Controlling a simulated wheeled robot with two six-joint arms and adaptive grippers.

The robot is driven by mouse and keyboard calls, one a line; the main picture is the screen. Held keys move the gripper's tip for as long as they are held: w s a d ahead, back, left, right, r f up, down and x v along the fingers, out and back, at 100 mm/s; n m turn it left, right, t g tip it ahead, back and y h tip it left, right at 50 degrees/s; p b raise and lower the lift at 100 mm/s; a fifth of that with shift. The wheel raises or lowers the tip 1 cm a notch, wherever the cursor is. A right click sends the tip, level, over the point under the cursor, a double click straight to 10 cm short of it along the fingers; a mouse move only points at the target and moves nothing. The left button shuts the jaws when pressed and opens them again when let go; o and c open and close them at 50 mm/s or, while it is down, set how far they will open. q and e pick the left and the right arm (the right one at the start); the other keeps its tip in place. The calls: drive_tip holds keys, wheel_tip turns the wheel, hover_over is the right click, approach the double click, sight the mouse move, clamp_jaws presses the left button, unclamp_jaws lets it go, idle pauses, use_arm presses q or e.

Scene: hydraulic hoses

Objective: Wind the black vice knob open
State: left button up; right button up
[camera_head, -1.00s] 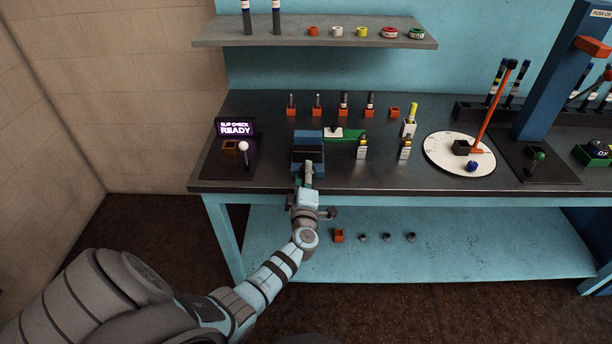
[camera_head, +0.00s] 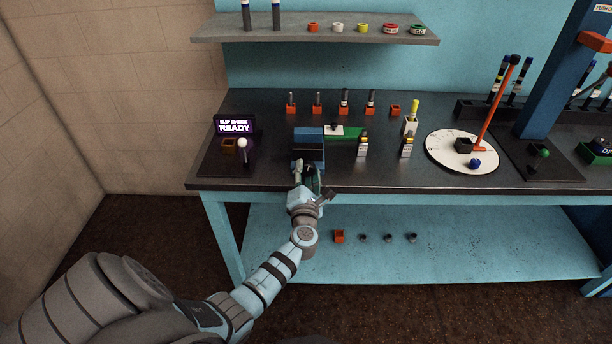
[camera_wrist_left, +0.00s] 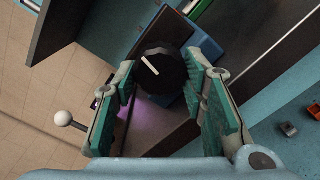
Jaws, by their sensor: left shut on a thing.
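The blue vice (camera_head: 308,135) stands at the bench's front edge. Its round black knob (camera_wrist_left: 165,66), with a white mark line, faces the left wrist camera. In the head view the knob is hidden behind my left gripper (camera_head: 307,178). In the left wrist view my left gripper (camera_wrist_left: 163,75), with green pads, is shut on the black knob, one finger on either side. The white line lies slanted, running from upper left to lower right. My right gripper is not in view.
A white-balled lever (camera_head: 243,145) and a lit READY sign (camera_head: 235,125) stand left of the vice. A green plate (camera_head: 348,133) and small labelled bottles (camera_head: 362,145) are to its right. A round white dial (camera_head: 440,155) sits farther right.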

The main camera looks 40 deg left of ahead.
use_arm(q)
drive_tip(key=shift+f+n+b, duration=0.25)
drive_tip(key=shift+n+b, duration=0.1)
drive_tip(key=shift+n, duration=0.85)
drive_tip(key=o, duration=1.2)
drive_tip(key=shift+s+r, duration=0.1)
drive_tip(key=shift+s, duration=0.05)
drive_tip(key=shift+c, duration=0.2)
drive_tip(key=v, duration=0.8)
drive_tip(key=shift+r, duration=0.1)
